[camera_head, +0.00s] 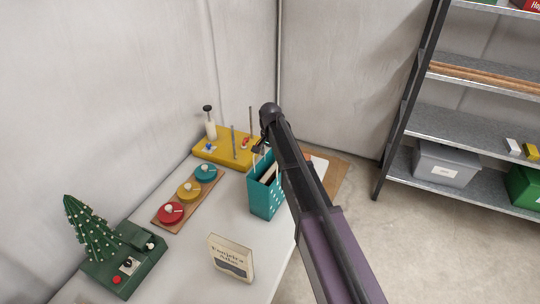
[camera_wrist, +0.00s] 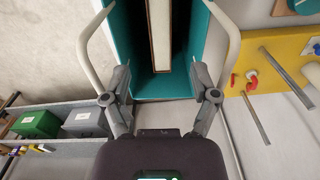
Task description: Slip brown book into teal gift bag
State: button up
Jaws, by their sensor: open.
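The teal gift bag (camera_head: 265,197) stands upright on the white table, partly hidden behind my arm in the head view. In the wrist view I look down into the open teal bag (camera_wrist: 165,86). Pale curved handles rise at both sides of its mouth. A book with cream page edges and thin brown covers (camera_wrist: 160,35) stands on edge inside it, between the bag walls and clear of my fingers. My gripper (camera_wrist: 161,82) is open and empty over the near end of the bag's mouth. In the head view my gripper is mostly hidden behind my arm.
A cream book (camera_head: 231,259) stands near the table's front. A yellow pegboard (camera_head: 225,152), a board with coloured discs (camera_head: 187,193) and a green box with a small tree (camera_head: 118,262) line the wall side. A metal shelf (camera_head: 470,130) stands at right.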

jog(key=shift+r, duration=0.45)
jog(key=shift+p, duration=0.3)
